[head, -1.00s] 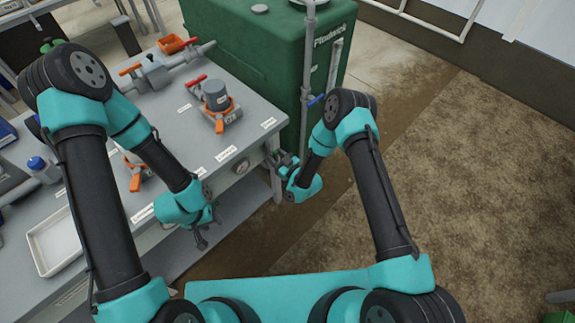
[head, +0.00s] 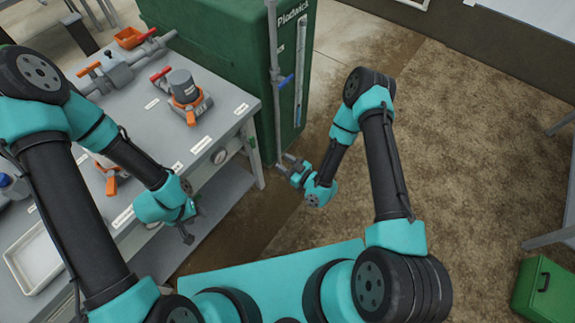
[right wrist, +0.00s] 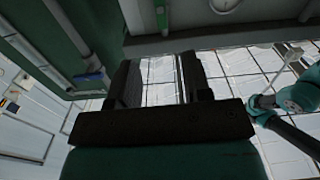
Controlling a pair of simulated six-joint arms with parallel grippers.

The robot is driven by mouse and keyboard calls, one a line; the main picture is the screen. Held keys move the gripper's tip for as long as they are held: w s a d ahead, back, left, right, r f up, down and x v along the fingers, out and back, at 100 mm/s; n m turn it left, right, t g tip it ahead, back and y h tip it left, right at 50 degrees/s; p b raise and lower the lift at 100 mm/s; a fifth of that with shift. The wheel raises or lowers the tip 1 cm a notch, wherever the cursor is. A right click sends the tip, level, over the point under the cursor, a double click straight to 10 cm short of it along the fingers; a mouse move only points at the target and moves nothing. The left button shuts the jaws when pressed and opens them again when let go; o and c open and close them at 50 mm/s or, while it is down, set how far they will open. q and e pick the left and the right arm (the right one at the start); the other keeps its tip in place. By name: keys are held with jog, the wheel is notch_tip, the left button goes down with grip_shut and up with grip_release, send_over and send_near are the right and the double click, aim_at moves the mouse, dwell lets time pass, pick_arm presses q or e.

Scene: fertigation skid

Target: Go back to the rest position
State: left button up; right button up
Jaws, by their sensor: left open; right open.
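My left gripper (head: 189,222) is in front of the bench's front edge, at the left of the head view. It is open, and no object shows in it. My right gripper (head: 284,164) is near the foot of the green tank, just right of the bench corner. In the right wrist view its two dark fingers (right wrist: 163,80) stand apart with nothing between them. Both arms are bent, with the grippers well out in front of my teal base.
The grey bench (head: 228,100) carries an orange-handled grey unit (head: 186,95), valve piping (head: 120,68) and a white tray (head: 38,258). The green tank (head: 220,45) with a blue-handled pipe stands behind. A green box (head: 543,290) sits at right. Brown floor on the right is mostly clear.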

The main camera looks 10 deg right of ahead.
jog(key=shift+s+d, duration=0.4)
jog(key=shift+s, duration=0.15)
jog(key=s+d+r+m+g+h, duration=0.4)
jog(key=s+d+m+g+h, duration=0.3)
jog(key=s+d+m+g, duration=0.3)
jog(key=s+g, duration=0.3)
jog(key=s, duration=0.1)
jog(key=shift+d+h, duration=0.4)
pick_arm(q)
jog(key=shift+o, duration=0.3)
pick_arm(e)
jog(key=shift+s, duration=0.1)
dwell(1.2)
